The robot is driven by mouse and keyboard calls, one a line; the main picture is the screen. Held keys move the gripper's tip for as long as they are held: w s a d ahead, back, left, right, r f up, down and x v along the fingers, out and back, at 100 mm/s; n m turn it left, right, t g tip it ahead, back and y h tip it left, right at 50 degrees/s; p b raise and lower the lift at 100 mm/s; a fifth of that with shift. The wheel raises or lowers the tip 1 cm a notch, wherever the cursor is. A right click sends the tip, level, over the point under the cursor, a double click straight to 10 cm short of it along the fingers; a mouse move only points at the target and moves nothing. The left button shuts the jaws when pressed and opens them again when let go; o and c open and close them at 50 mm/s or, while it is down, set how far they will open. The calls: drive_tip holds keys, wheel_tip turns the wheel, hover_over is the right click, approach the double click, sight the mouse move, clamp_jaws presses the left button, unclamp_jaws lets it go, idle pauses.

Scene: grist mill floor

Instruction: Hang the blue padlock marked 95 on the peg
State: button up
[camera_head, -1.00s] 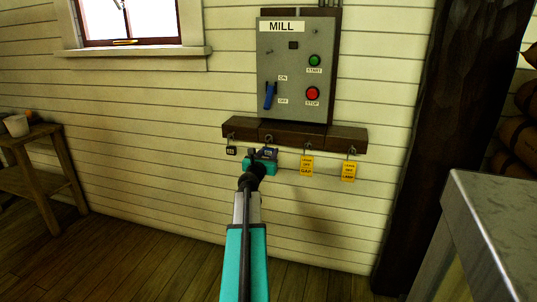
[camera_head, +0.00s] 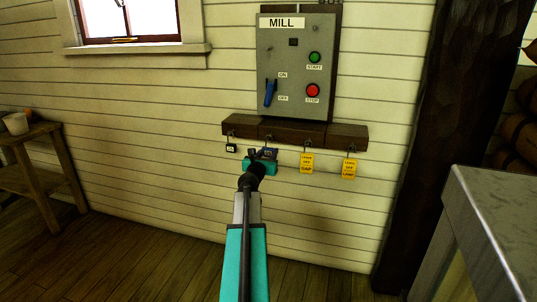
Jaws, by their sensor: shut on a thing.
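My gripper (camera_head: 262,160) is in front of the wooden peg rail (camera_head: 345,135), below its middle. It is shut on a small dark blue padlock (camera_head: 270,152), which sits at the jaws just under the rail. The number on it is too small to read. My arm hides part of the wall below. Another small dark padlock (camera_head: 231,148) hangs from a peg at the rail's left end. I cannot tell whether the held padlock's shackle touches a peg.
Two yellow tags, the left one (camera_head: 307,163) and the right one (camera_head: 349,168), hang from pegs at right. The MILL panel (camera_head: 295,65) with a blue lever (camera_head: 270,92) is above the rail. A grey metal cabinet (camera_head: 500,210) stands right, a wooden table (camera_head: 30,170) left.

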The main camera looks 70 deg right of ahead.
drive_tip(key=o, duration=1.1)
drive_tip(key=shift+c, duration=0.2)
drive_tip(key=shift+a, duration=0.1)
drive_tip(key=a+p, duration=0.1)
drive_tip(key=a, duration=1.2)
drive_tip(key=shift+s+a, duration=0.35)
drive_tip(key=shift+s, duration=0.05)
